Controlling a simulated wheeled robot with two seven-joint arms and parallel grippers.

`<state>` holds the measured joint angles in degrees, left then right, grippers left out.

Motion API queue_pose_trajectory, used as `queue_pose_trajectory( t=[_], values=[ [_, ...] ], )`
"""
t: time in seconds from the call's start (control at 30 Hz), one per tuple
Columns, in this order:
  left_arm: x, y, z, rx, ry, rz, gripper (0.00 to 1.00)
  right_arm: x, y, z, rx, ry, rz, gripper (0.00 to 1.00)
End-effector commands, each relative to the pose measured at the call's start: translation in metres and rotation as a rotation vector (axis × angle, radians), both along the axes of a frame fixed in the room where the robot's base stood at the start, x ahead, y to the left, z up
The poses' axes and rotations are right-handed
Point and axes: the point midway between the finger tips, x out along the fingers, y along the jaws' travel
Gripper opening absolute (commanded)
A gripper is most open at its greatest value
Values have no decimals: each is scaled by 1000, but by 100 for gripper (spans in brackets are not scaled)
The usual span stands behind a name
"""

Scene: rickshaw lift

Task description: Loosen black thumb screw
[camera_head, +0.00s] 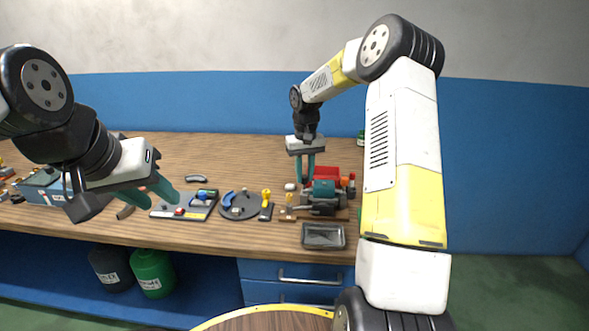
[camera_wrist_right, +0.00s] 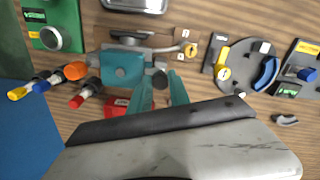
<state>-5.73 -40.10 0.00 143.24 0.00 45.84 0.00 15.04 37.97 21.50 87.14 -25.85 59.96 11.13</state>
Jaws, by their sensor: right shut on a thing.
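The black thumb screw (camera_wrist_right: 160,79) is a small dark round knob on the side of a teal clamp-like device (camera_wrist_right: 122,68) in the right wrist view. My right gripper (camera_wrist_right: 160,84) has its teal fingers on either side of the knob and is shut on it. In the head view the right gripper (camera_head: 305,182) points down at the left side of the teal device (camera_head: 322,199), and the knob cannot be made out there. My left gripper (camera_head: 160,197) hangs at the left above the bench, its teal fingers apart and nothing seen between them.
A grey tray (camera_head: 323,236) lies at the bench's front edge. A round dark fixture (camera_head: 238,206) and a grey board (camera_head: 185,206) lie to the left. A red block (camera_head: 320,173) is behind the device. Bare wood shows at the back (camera_head: 220,155).

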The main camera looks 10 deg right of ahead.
Motion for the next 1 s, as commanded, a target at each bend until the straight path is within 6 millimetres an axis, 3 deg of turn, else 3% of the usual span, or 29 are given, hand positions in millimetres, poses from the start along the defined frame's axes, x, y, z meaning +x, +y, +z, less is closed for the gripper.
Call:
queue_pose_trajectory(
  t=[1.0],
  values=[
    [0,0,0,0,0,0,36,2,-2,1,0,-2,927,0]
  ],
)
